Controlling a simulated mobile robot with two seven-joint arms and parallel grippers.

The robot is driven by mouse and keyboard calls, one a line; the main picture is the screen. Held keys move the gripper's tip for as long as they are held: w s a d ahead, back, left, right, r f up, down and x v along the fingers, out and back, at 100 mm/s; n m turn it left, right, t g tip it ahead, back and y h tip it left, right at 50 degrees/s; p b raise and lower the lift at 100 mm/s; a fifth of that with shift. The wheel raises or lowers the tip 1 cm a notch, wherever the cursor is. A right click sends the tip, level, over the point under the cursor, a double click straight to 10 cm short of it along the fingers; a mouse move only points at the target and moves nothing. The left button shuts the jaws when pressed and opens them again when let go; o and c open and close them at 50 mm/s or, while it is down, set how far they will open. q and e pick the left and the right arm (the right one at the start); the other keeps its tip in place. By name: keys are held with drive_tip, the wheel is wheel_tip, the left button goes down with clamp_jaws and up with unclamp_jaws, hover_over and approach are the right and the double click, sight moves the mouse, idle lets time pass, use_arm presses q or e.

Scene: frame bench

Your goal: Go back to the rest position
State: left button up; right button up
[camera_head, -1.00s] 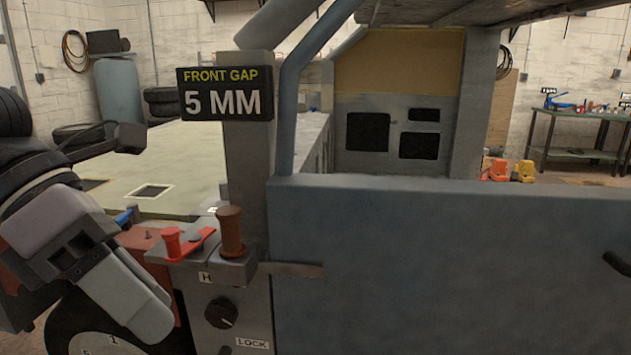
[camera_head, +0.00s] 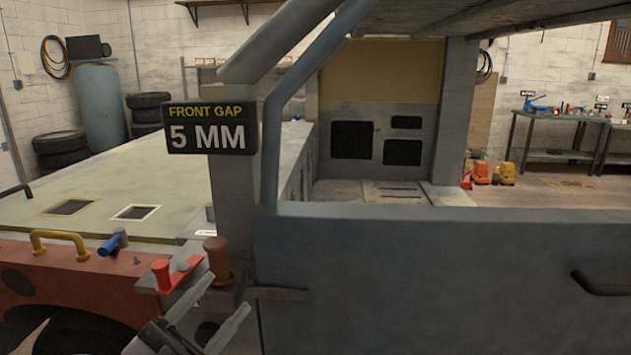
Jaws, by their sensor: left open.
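My left gripper (camera_head: 229,291) is at the bottom of the head view, left of centre. Its two grey fingers are spread apart with nothing seen between them. They show in front of the post below the red lever (camera_head: 168,277) and the brown knob (camera_head: 218,260); I cannot tell whether they touch anything. The gripper partly covers the black dial beneath. My right gripper is not in view.
The large grey-blue door panel (camera_head: 420,275) fills the lower right, with a dark handle (camera_head: 605,284). A sign (camera_head: 209,128) reads "FRONT GAP 5 MM". A yellow handle (camera_head: 60,240) and a blue-handled piece (camera_head: 110,245) are at left. A bench (camera_head: 560,115) stands far right.

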use_arm(q)
drive_tip(key=s+a+f+n+y+p, duration=0.1)
drive_tip(key=a+f+n+y, duration=0.2)
drive_tip(key=f+n+y, duration=0.55)
drive_tip(key=s+a+f+n+y+p, duration=0.1)
drive_tip(key=s+a+f+n+y, duration=0.3)
drive_tip(key=f, duration=0.7)
drive_tip(key=s+f+n+g+y, duration=0.3)
drive_tip(key=s+f+g, duration=0.3)
drive_tip(key=f, duration=0.8)
drive_tip(key=s+n, duration=0.1)
drive_tip(key=s, duration=0.2)
drive_tip(key=shift+s+a+p, duration=0.3)
drive_tip(key=shift+s+a, duration=0.05)
drive_tip(key=shift+s, duration=0.05)
drive_tip(key=shift+r, duration=0.1)
